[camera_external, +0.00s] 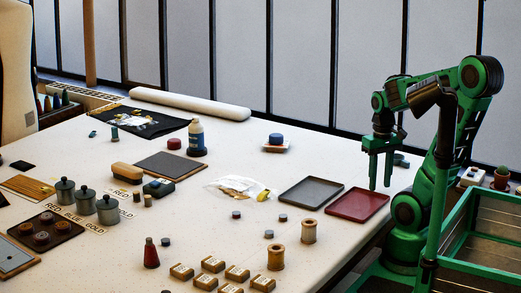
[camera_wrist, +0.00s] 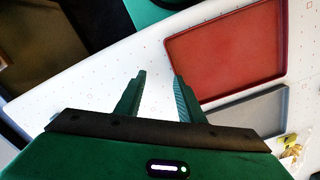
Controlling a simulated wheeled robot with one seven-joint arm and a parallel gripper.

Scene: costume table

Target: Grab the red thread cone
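The red thread cone (camera_external: 151,253) stands upright on the white table near its front edge, left of centre in the external view. It is dark red with a narrow pale tip. My gripper (camera_external: 381,184) hangs with its fingers down over the table's right side, near the red tray and far from the cone. In the wrist view, the two fingers of my gripper (camera_wrist: 160,77) are apart with nothing between them. The cone does not show in the wrist view.
A red tray (camera_external: 357,204) and a grey tray (camera_external: 311,193) lie near my gripper. Wooden spools (camera_external: 309,231), several tan boxes (camera_external: 237,273) and small dark discs lie between it and the cone. A small dark disc (camera_external: 165,242) sits beside the cone. Grey pots (camera_external: 85,202) stand further left.

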